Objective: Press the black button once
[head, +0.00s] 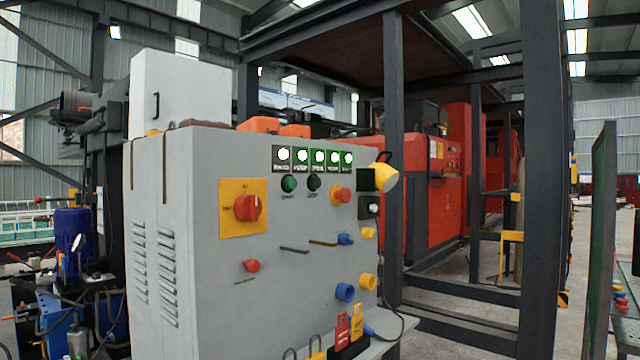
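The black button (314,182) is a small round button on the front of the grey control cabinet (200,290). It sits just right of a similar green button (289,184) and below a row of lit indicator lamps (319,158). A red button on a yellow base (342,195) is to its right. Nothing covers the black button. Whether it is pressed in cannot be told. My gripper does not show in this view.
A red rotary switch (247,207) on a yellow plate and a small red knob (251,266) are on the same panel. Yellow and blue sockets (345,291) stick out lower right. Dark steel posts (392,150) stand right of the cabinet. A cable hangs at its right edge.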

